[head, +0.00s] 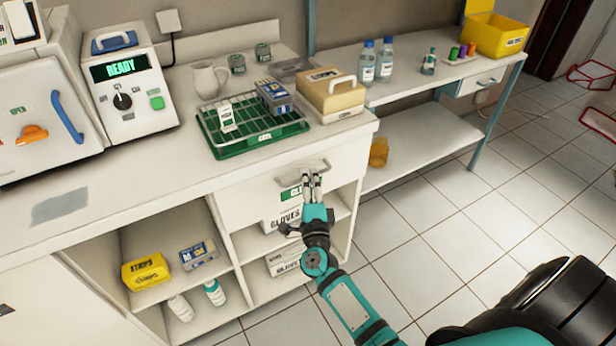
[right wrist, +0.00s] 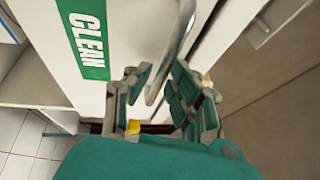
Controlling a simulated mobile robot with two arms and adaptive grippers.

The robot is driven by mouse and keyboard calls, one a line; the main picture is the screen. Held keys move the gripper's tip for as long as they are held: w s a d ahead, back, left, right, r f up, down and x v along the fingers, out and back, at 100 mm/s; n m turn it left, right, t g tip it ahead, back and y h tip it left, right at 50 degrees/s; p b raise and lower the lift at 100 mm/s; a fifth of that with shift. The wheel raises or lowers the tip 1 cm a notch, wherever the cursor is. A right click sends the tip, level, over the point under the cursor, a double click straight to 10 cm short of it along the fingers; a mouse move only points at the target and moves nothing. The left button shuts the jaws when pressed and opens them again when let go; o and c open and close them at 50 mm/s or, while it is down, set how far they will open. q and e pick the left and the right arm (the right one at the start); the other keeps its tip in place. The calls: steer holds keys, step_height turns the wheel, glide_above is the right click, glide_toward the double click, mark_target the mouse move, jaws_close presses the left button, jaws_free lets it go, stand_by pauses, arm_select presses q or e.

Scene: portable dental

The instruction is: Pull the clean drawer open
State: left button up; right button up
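The clean drawer (head: 243,203) is a white front under the counter, with a green label and a metal bar handle (head: 292,172). It looks flush with the cabinet. In the right wrist view the green label (right wrist: 84,38) reads CLEAN, and the curved handle (right wrist: 178,50) reaches down between my fingers. My right gripper (head: 312,177) is at the handle's right part in the head view. In the right wrist view its fingers (right wrist: 158,84) are apart, one on each side of the handle, with gaps visible. My left gripper is not in view.
A green rack (head: 250,145) and a beige box (head: 330,95) stand on the counter above. Open shelves below hold a yellow box (head: 146,270), glove boxes (head: 281,222) and bottles. A side table (head: 420,150) stands at the right. The tiled floor (head: 410,240) before the drawer is clear.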

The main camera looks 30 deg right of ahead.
steer(key=shift+w+d+r, duration=0.15)
steer(key=shift+w+d, duration=0.1)
steer(key=shift+w, duration=0.35)
jaws_close()
